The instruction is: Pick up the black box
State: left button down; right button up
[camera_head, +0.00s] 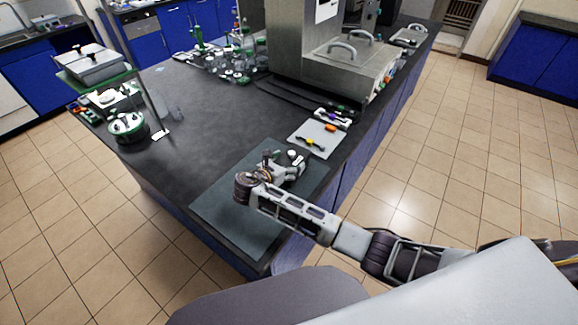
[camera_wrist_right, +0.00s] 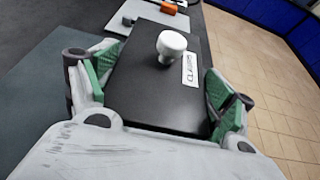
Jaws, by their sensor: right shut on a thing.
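The black box (camera_wrist_right: 155,85) fills the middle of the right wrist view. It has a white knob and a white label with dark marks on its top. My right gripper (camera_wrist_right: 160,88) has its green-padded fingers on both sides of the box and is shut on it. In the head view my right gripper (camera_head: 288,166) is over the dark mat near the bench's front corner, and the wrist hides most of the box. Whether the box touches the mat cannot be told. My left gripper is not in view.
The dark mat (camera_head: 222,208) lies on the black bench (camera_head: 205,120). Behind the gripper is a light tray (camera_head: 305,140) with small coloured tools. A large metal unit (camera_head: 345,70) stands farther back. A rack with pans (camera_head: 95,68) stands at the left. The bench middle is clear.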

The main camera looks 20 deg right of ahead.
jog(key=shift+d+r, duration=0.1)
jog(key=shift+d, duration=0.05)
jog(key=shift+w+r, duration=0.1)
jog(key=shift+r, duration=4.75)
jog(key=shift+c, duration=0.2)
